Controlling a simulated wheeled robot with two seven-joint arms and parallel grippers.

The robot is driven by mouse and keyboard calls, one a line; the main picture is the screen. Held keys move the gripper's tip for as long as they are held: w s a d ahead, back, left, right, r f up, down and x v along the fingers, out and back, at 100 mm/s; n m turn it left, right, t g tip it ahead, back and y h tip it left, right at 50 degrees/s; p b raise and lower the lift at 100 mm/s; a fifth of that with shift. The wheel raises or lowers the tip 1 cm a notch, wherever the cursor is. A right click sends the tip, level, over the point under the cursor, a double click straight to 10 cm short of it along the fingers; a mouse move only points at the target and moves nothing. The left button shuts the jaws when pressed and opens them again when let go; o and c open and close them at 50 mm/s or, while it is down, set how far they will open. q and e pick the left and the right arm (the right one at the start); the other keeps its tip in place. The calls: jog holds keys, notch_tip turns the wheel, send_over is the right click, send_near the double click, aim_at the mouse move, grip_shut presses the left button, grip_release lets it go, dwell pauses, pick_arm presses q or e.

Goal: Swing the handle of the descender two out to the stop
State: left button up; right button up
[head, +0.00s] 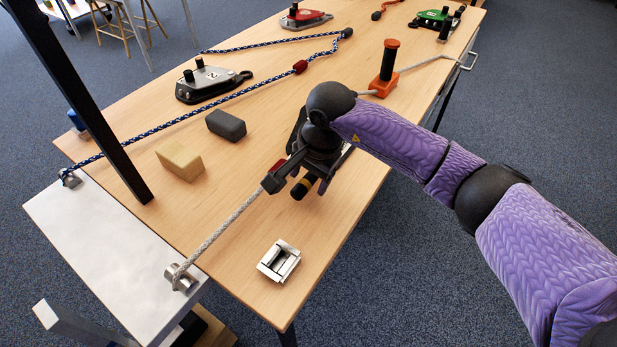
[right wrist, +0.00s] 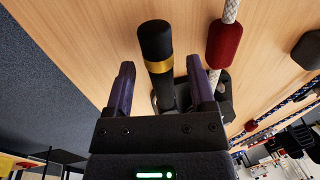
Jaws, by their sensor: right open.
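My right gripper (head: 303,168) is over a device on the table, most of which it hides in the head view. In the right wrist view the open fingers (right wrist: 160,66) stand on either side of a black handle with a yellow band (right wrist: 155,50). I cannot tell whether they touch it. The handle's banded end (head: 305,186) shows below the gripper in the head view. A pale rope (head: 228,222) with a dark red sleeve (right wrist: 224,42) runs to this device. A grey descender (head: 208,83), marked with what looks like a sideways 2, lies farther back left. My left gripper is out of view.
A tan block (head: 180,160) and a dark block (head: 226,124) lie left of the gripper. A silver clamp-like piece (head: 279,261) is near the front edge. An orange device (head: 384,84) with an upright black handle stands behind my arm. A blue rope (head: 150,130) crosses the left side.

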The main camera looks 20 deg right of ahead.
grip_shut()
dwell(0.3)
dwell(0.7)
dwell(0.4)
